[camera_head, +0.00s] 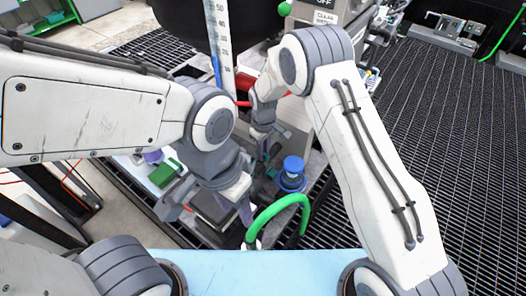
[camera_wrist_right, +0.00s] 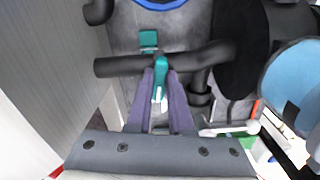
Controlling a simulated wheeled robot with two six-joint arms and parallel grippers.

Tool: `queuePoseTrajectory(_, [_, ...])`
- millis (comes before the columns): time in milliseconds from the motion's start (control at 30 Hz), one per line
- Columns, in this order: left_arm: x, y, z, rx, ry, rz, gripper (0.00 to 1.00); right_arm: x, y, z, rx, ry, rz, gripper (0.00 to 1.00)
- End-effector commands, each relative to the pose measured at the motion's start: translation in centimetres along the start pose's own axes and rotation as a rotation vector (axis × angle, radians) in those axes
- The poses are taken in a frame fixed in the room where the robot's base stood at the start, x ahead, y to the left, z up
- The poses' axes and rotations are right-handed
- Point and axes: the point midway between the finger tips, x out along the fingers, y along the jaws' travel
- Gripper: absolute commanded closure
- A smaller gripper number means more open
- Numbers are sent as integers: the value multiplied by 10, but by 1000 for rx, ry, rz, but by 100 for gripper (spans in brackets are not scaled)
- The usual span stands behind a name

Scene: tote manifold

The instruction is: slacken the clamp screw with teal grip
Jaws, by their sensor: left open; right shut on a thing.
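The clamp screw's teal grip (camera_wrist_right: 160,68) shows in the right wrist view, in front of a dark horizontal pipe (camera_wrist_right: 120,66). My right gripper (camera_wrist_right: 160,84) is shut on the teal grip, with a purple finger on each side of it. In the head view my right gripper (camera_head: 264,150) is beyond my left one, low by the manifold; its fingertips and the grip are hard to make out there. My left gripper (camera_head: 212,212) is open, pointing down in the lower middle of the head view, apart from the clamp screw.
A blue-capped part (camera_head: 292,172) stands right of my right gripper. A green hose (camera_head: 280,208) arches in front. A white scale strip (camera_head: 220,45) runs beside a black vessel (camera_head: 180,18) behind.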

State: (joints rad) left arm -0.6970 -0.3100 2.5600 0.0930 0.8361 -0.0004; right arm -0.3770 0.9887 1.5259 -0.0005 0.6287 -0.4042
Motion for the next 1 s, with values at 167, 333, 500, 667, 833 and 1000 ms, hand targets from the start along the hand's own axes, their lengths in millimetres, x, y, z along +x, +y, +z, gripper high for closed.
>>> queuePoseTrajectory(167, [2, 0, 0, 0, 0, 0, 50, -2, 2, -3, -166, 9, 4, 100])
queuePoseTrajectory(333, [3, 0, 0, 0, 0, 0, 50, -2, 2, -3, -327, 9, 5, 100])
queuePoseTrajectory(500, [4, 0, 0, 0, 0, 0, 50, -2, 3, -4, -488, 9, 6, 100])
queuePoseTrajectory(667, [4, 0, 0, 0, 0, 0, 50, -2, 3, -4, -640, 9, 6, 100])
queuePoseTrajectory(833, [5, 0, 0, 0, 0, 0, 50, -2, 4, -5, -802, 9, 7, 100])
queuePoseTrajectory(1000, [6, 0, 0, 0, 0, 0, 50, -2, 4, -6, -964, 9, 8, 100])
